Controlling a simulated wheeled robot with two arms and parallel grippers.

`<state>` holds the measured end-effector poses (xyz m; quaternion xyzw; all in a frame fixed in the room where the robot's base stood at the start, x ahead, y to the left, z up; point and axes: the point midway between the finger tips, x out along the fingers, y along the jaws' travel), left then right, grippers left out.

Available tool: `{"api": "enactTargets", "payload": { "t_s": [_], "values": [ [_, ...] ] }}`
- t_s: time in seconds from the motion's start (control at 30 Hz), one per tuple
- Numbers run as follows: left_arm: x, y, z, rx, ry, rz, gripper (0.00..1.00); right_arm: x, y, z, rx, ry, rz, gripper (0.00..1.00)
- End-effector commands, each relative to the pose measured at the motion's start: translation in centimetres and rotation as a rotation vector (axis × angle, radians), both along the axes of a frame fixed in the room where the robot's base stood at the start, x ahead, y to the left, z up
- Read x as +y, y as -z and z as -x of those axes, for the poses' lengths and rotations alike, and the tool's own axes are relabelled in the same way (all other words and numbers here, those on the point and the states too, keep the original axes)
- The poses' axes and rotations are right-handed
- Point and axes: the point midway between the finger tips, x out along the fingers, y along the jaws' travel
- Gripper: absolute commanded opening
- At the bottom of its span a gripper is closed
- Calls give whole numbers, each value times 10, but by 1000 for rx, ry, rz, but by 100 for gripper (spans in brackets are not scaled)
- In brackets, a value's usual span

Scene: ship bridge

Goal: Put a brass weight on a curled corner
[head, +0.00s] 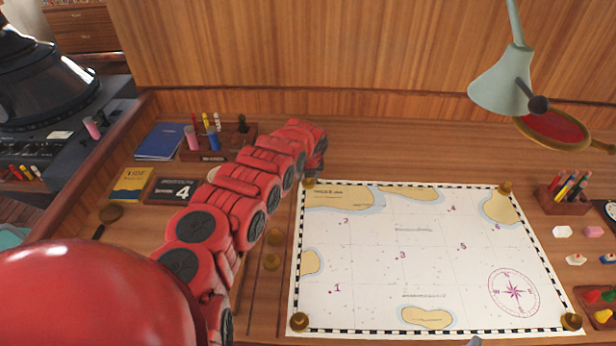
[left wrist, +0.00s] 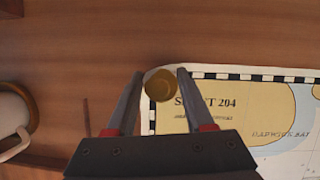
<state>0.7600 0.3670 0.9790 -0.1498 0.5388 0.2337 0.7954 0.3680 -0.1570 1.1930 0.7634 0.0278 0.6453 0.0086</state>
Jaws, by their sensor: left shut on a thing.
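The paper chart (head: 430,260) lies on the wooden desk. A brass weight (left wrist: 160,86) sits at the chart's top left corner, between the fingers of my left gripper (left wrist: 155,82). The same weight shows in the head view (head: 309,183), just below the end of my red left arm, which hides most of the gripper. My left gripper is shut on this weight. Other brass weights sit at the top right corner (head: 505,188), the bottom left corner (head: 299,321) and the bottom right corner (head: 571,321). The corner under my gripper looks flat. My right gripper is not identifiable.
A green lamp (head: 503,82) hangs over the back right. A pencil holder (head: 565,196) and erasers stand right of the chart. A wooden wall closes the back.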

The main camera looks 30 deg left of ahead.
Motion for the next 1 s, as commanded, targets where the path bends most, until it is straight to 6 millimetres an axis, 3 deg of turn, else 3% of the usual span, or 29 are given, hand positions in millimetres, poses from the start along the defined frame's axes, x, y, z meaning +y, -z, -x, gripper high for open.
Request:
{"api": "enactTargets", "payload": {
  "t_s": [0.7, 0.73, 0.9, 1.0],
  "values": [
    [0, 4, 0, -1, 0, -1, 0, 0, 5, 0, 0, 0, 0, 89],
    [0, 4, 0, -1, 0, -1, 55, 0, 5, 0, 0, 0, 0, 89],
    [0, 5, 0, -1, 0, -1, 85, 0, 5, 0, 0, 0, 0, 89],
    [0, 5, 0, -1, 0, -1, 88, 0, 5, 0, 0, 0, 0, 89]
  ]
}}
